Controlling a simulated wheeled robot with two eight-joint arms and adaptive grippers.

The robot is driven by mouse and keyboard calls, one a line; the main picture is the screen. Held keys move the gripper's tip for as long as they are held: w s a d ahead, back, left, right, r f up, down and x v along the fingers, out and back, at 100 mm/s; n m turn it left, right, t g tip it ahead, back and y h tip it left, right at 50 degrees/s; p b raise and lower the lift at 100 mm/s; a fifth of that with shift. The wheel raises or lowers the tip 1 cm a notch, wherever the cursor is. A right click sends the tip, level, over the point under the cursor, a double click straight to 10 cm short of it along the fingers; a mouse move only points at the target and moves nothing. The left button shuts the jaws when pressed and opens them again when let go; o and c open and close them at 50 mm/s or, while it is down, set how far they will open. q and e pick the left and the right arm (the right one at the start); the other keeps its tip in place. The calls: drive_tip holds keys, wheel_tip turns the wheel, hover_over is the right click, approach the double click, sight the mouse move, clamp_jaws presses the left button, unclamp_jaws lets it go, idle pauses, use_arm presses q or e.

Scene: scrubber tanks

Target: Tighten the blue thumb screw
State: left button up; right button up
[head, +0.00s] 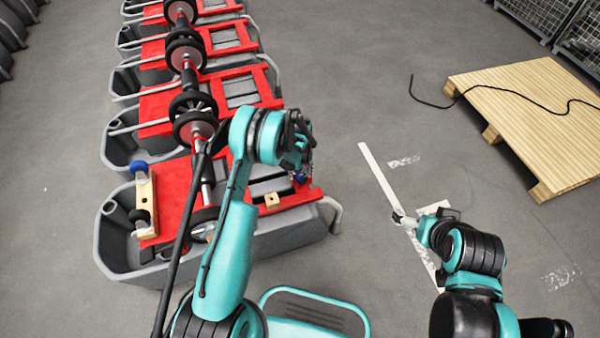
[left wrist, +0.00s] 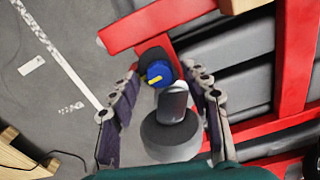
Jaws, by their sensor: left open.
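The blue thumb screw (left wrist: 158,73) has a yellow mark on its head and sits on a dark mount by the red frame. In the head view, it is a small blue spot (head: 299,179) under my left gripper (head: 301,158), at the near right of the closest tank. In the left wrist view, my left gripper (left wrist: 162,78) is open, with its fingertips on either side of the screw's head. I cannot tell whether they touch it. A grey cylinder partly covers the view below the screw. My right gripper (head: 403,219) is over the floor at the right, away from the tank; its fingers are too small to read.
Several grey tanks with red frames (head: 175,189) stand in a row. A wooden bracket with another blue knob (head: 139,167) is on the closest tank's left. A wooden pallet (head: 540,110) with a black cable lies at the right.

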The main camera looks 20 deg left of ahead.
use_arm(q)
drive_tip(key=n, duration=0.4)
drive_tip(key=shift+n, duration=0.3)
wheel_tip(320, 180, up, 7)
drive_tip(key=p, duration=0.3)
drive_tip(key=shift+r, duration=0.55)
drive_tip(key=shift+f+m, duration=0.15)
drive_tip(key=shift+m, duration=0.85)
drive_tip(key=m+b, duration=0.1)
drive_tip(key=m, duration=0.1)
drive_tip(key=shift+m, duration=0.4)
drive_tip(key=m+b, duration=0.1)
drive_tip(key=m, duration=0.4)
drive_tip(key=shift+m, duration=0.4)
drive_tip(key=m, duration=0.4)
drive_tip(key=shift+b, duration=0.3)
drive_tip(key=m, duration=0.3)
drive_tip(key=shift+r, duration=0.2)
drive_tip(key=shift+r, duration=0.1)
